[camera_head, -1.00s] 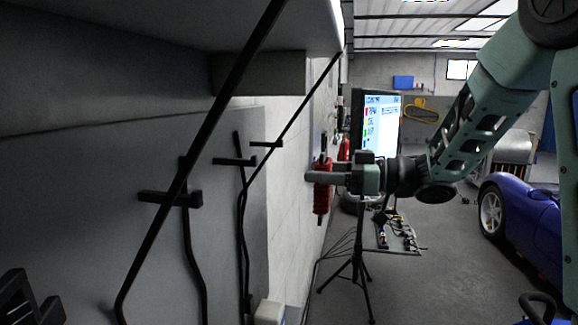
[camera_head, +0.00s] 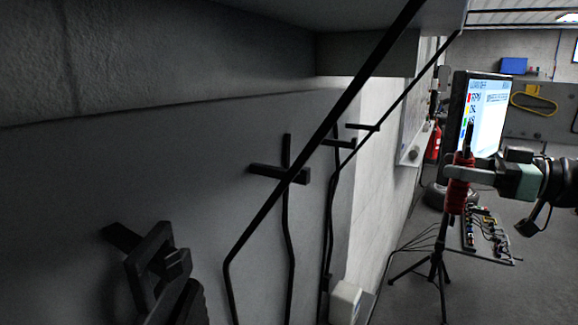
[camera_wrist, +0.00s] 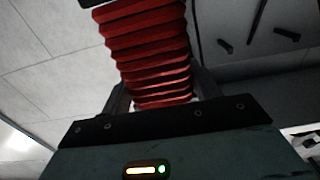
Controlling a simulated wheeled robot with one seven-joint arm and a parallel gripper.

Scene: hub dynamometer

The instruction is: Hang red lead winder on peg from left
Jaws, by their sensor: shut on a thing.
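The red lead winder (camera_head: 457,186) is a ribbed red bundle with dark ends, upright at the right of the head view. My gripper (camera_head: 462,174) is shut on it and holds it in the air, in front of the monitor stand. In the wrist view the red winder (camera_wrist: 150,50) fills the space between the fingers. Black pegs stick out of the grey wall panel: one at the middle (camera_head: 278,174), and others farther along (camera_head: 338,142) and (camera_head: 362,127). The gripper and winder are well to the right of these pegs.
A dark diagonal bar (camera_head: 325,130) runs from the overhead shelf down across the pegs. A black bracket (camera_head: 155,262) juts from the wall at lower left. A lit monitor (camera_head: 484,110) on a tripod stands behind the winder. A white box (camera_head: 345,301) sits low by the wall.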

